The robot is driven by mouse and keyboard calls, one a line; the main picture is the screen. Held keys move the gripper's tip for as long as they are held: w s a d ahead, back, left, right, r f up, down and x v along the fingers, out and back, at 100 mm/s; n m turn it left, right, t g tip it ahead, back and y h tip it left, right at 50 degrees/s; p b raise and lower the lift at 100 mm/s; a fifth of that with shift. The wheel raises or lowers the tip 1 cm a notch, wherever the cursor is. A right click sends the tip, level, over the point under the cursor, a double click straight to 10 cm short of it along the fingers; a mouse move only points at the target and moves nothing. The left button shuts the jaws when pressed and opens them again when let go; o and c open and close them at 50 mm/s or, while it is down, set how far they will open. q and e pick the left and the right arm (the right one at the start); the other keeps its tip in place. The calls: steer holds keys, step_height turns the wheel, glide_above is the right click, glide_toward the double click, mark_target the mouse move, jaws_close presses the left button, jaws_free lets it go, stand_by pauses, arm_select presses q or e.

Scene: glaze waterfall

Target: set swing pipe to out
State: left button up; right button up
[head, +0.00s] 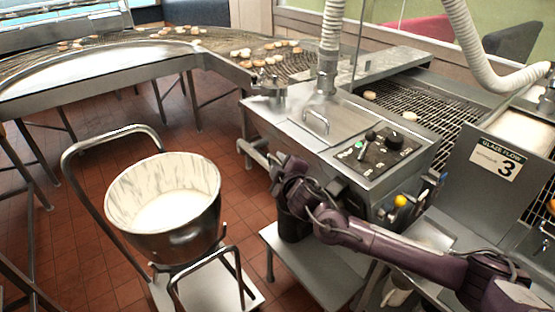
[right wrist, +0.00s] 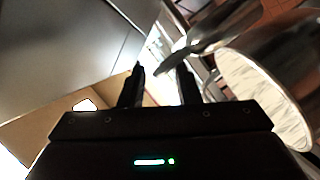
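A metal pipe (head: 257,153) sticks out of the left side of the steel machine and looks like the swing pipe. Its lower end is partly hidden by my right arm, so I cannot tell its exact setting. My right gripper (head: 277,172) is beside this pipe, low at the machine's left side. In the right wrist view its two dark fingers (right wrist: 160,84) stand apart with nothing clearly between them. A shiny metal piece (right wrist: 208,38), perhaps the pipe, lies just beyond the fingertips; contact cannot be told. My left gripper is not in view.
A steel bucket (head: 207,222) with white glaze stands on a cart (head: 222,291) at left; its rim also shows in the right wrist view (right wrist: 228,62). The control panel (head: 378,152) is on the machine top. A glaze-flow sign (head: 496,158) reads 3. Tiled floor lies between.

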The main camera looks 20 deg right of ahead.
steer(key=shift+w+f, duration=0.15)
steer(key=shift+w, duration=0.5)
jaws_close()
